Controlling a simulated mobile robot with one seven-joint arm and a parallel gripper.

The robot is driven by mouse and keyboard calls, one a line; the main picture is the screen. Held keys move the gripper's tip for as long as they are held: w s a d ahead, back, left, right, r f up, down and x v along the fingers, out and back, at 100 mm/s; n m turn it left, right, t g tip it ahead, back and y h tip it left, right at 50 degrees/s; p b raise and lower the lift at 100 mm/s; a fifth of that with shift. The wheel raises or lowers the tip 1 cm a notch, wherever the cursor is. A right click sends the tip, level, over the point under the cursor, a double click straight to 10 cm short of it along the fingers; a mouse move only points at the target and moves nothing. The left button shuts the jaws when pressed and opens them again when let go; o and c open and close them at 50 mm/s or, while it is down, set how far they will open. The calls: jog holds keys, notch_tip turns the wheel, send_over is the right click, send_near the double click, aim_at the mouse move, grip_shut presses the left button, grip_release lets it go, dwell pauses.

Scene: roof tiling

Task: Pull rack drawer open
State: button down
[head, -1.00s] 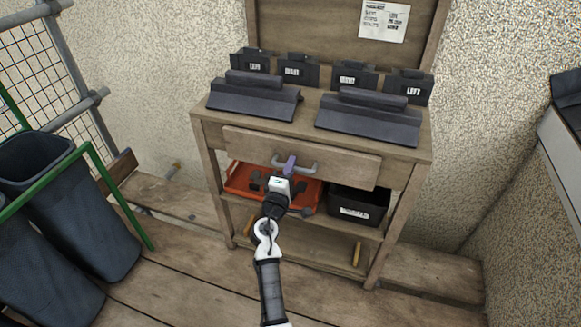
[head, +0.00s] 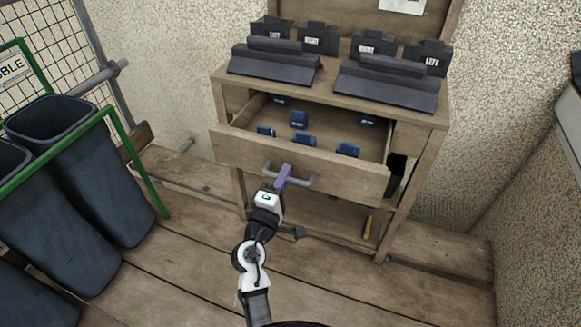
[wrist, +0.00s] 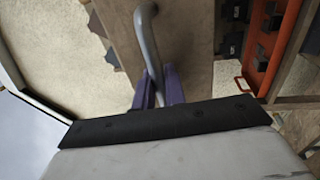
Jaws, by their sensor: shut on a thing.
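The rack (head: 420,112) is a wooden stand with a top shelf and a drawer (head: 232,150) below it. The drawer is pulled well out, and its inside shows several small blue blocks (head: 299,119). A grey bar handle (head: 308,181) is fixed to the drawer front. In the wrist view the purple fingers (wrist: 158,88) close around the grey handle (wrist: 147,40), next to the wooden drawer front (wrist: 185,50).
Dark ridge pieces (head: 275,62) and small labelled black holders (head: 317,38) stand on the rack top. Dark bins (head: 85,170) in a green frame (head: 140,165) stand at the left. An orange tray (wrist: 265,65) shows in the wrist view. Plank floor in front is clear.

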jog(key=shift+v, duration=0.95)
jog(key=shift+r, duration=0.2)
jog(key=c, duration=1.8)
grip_release()
jog(key=shift+f, duration=0.1)
